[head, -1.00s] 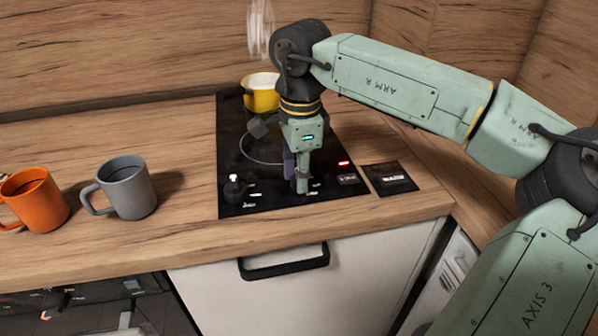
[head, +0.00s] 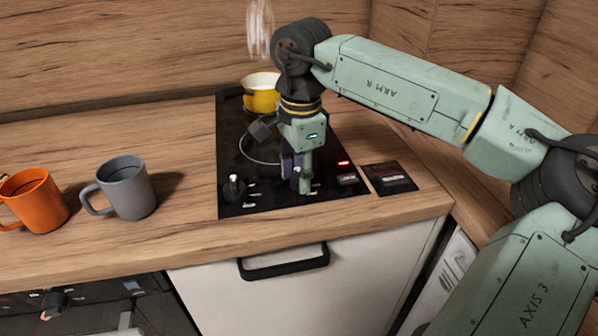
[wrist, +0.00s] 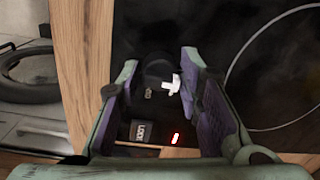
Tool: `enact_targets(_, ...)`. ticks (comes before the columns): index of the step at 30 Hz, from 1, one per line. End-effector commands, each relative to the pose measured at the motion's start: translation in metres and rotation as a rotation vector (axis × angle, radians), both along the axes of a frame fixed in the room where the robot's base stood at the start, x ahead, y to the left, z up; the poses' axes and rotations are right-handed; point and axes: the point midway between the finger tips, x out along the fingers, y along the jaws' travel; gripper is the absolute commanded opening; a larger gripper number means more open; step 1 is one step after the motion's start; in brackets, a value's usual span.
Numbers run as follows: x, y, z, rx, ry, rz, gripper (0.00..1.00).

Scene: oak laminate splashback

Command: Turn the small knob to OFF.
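The small knob is a dark round knob with a white pointer on the black cooktop; in the wrist view the knob (wrist: 158,72) lies between my two fingers. My gripper (head: 296,180) points down over the front part of the cooktop, and its fingers hide most of this knob in the head view. In the wrist view my gripper (wrist: 160,75) has its purple-padded fingers apart on either side of the knob. The white pointer is close to the right finger; contact cannot be made out. The OFF mark cannot be read.
Another dark knob (head: 234,188) stands at the cooktop's front left. A yellow pot (head: 262,98) steams at the back. A red light (wrist: 176,138) glows beside a LOCK label (wrist: 141,131). Grey (head: 127,190) and orange (head: 33,202) mugs stand on the counter at left.

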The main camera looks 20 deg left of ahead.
Motion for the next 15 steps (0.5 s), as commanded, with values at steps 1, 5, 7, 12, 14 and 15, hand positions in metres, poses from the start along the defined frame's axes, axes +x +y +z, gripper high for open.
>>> enact_targets(1, 0.0, 0.0, 0.0, 0.0, 0.0, 0.0, 0.38)
enact_targets(5, -0.0001, -0.0001, -0.0001, -0.001, 0.001, -0.001, 0.47)
enact_targets(7, -0.0001, -0.0002, -0.0002, -0.001, 0.001, -0.001, 0.47)
enact_targets(12, -0.0001, -0.0003, -0.0002, -0.001, 0.001, -0.001, 0.47)
enact_targets(14, -0.0001, -0.0002, 0.0005, -0.001, 0.0, -0.001, 0.47)
enact_targets(15, 0.0, -0.0003, 0.0022, -0.001, 0.0, -0.001, 0.47)
